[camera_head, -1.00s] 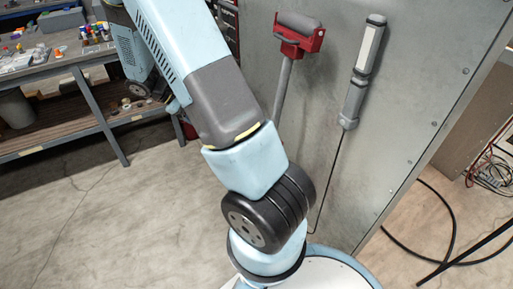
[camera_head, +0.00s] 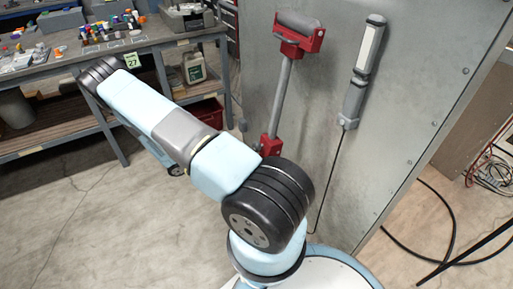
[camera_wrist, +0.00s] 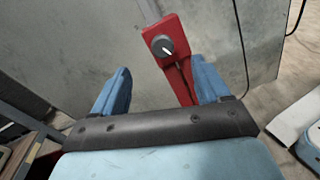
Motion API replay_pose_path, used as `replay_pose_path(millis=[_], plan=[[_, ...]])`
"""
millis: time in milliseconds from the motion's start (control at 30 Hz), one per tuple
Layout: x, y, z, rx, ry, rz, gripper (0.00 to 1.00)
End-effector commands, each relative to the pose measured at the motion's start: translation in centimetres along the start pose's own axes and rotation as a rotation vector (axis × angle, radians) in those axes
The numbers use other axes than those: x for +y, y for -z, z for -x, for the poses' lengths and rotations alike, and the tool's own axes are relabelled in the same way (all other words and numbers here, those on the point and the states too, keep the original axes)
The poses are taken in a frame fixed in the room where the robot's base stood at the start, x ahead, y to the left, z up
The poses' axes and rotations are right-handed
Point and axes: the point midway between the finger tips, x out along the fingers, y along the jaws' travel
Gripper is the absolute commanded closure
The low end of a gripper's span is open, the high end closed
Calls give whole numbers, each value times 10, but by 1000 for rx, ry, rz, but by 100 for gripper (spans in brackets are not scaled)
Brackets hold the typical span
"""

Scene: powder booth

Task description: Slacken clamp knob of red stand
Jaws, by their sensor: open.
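The red stand has a grey post (camera_head: 284,95) with a red roller head (camera_head: 302,37) on top and a red clamp block (camera_head: 270,146) lower down. In the wrist view the red clamp block (camera_wrist: 172,28) lies ahead, and its dark round clamp knob (camera_wrist: 161,46) has a white mark pointing to the lower right. My gripper (camera_wrist: 160,66) is open and empty, with one blue finger on each side of the block in the picture. The knob appears beyond the fingertips and apart from them. In the head view my gripper is hidden behind my arm.
A grey metal panel (camera_head: 400,100) stands behind the stand and carries a hanging lamp (camera_head: 361,75) with a cable. A workbench (camera_head: 60,70) with bottles and tools is at the left. Black hoses (camera_head: 445,225) lie on the floor at the right.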

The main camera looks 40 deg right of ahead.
Motion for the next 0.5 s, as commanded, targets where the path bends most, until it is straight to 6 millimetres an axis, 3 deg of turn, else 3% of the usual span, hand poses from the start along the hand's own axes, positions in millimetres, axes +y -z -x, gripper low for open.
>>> replay_pose_path(millis=[200,500], plan=[[-11,27,-14,-49,-68,56,25],[-11,30,-35,-58,-79,67,25]])
